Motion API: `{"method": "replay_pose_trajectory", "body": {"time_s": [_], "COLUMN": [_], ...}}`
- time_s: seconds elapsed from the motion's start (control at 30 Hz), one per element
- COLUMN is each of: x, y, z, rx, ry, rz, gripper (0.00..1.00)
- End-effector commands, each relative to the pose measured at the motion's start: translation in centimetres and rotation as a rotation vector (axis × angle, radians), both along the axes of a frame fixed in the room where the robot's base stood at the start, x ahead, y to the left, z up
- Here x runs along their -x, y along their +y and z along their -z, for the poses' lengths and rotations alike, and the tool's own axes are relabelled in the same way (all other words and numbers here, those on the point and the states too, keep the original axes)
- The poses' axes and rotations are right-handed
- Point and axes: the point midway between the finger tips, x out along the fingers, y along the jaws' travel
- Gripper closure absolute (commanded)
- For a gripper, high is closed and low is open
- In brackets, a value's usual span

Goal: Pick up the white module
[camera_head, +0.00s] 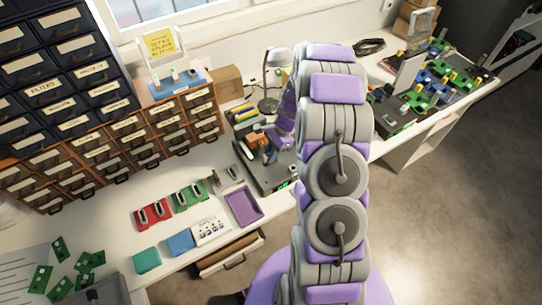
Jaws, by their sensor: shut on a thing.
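My gripper (270,155) is small in the view, left of my arm, low over a dark grey device (264,181) on the bench. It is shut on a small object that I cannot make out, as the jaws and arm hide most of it. A flat white piece with dark marks (211,231) lies near the bench's front edge, well left of the gripper and apart from it. I cannot tell whether this piece or the held object is the white module.
A purple tray (243,207), a blue box (181,243), and red (153,215) and green (189,195) holders stand on the bench. Drawer cabinets (125,140) line the back left. A desk lamp (271,95) stands behind the gripper. Circuit boards (432,85) crowd the right.

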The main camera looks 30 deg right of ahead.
Motion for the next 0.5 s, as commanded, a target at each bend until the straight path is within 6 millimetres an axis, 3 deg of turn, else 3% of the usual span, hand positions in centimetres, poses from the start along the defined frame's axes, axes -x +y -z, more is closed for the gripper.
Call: {"method": "replay_pose_trajectory", "body": {"time_s": [0.33, 0.5], "x": [-0.1, 0.0], "y": [0.5, 0.5], "z": [-0.3, -1.4], "rx": [-0.005, -0.005], "ry": [0.001, 0.002], "rz": [0.0, -0.001], "gripper": [1.0, 1.0]}}
